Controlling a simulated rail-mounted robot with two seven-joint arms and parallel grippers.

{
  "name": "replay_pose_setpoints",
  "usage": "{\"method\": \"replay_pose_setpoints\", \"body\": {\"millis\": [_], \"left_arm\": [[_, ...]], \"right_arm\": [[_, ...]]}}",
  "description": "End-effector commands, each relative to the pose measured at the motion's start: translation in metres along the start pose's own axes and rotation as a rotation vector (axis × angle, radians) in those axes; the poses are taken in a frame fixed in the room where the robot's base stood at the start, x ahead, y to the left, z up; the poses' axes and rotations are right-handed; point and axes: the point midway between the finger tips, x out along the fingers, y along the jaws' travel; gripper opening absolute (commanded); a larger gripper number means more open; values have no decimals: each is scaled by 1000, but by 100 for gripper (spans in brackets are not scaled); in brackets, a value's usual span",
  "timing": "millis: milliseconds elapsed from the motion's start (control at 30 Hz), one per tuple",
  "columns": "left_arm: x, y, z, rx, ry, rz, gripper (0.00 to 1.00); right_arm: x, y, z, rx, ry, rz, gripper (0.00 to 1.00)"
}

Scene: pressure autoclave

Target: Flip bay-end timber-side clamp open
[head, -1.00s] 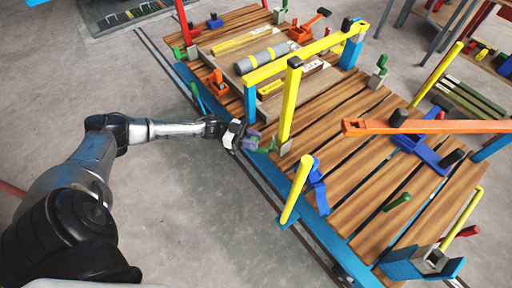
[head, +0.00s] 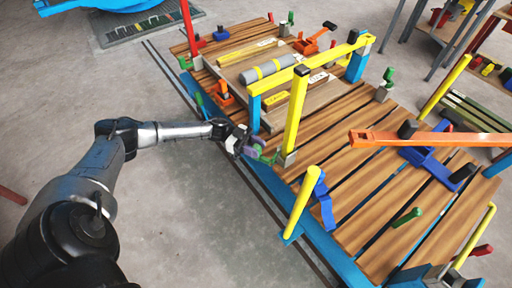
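The wooden-slatted deck (head: 335,135) carries several clamps. A green-handled clamp with a grey block (head: 287,159) stands at its near edge, by the foot of a yellow post. Its green handle (head: 268,157) points left, toward my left gripper. My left gripper (head: 250,147) is at the deck's near edge, close beside that handle, with purple and green parts around its tips. Whether it touches the handle, and how far the fingers are apart, I cannot tell. Other green-handled clamps stand at the far edge (head: 384,88) and near left (head: 188,63). My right gripper is not in view.
A yellow gate (head: 312,68) spans the deck just beyond my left gripper. A grey roll (head: 268,70) and orange clamps (head: 225,94) lie past it.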

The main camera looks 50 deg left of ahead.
Motion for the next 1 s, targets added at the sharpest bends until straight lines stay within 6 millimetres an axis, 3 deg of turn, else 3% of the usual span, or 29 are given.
{"method": "replay_pose_setpoints", "body": {"millis": [200, 567, 1000], "left_arm": [[0, 0, 0, 1, -1, -2, 57], [-8, -1, 0, 1, -3, -3, 57], [-89, 0, 0, 1, -3, -6, 57]], "right_arm": [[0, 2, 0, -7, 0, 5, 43], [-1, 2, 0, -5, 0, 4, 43], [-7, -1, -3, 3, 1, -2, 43]]}}
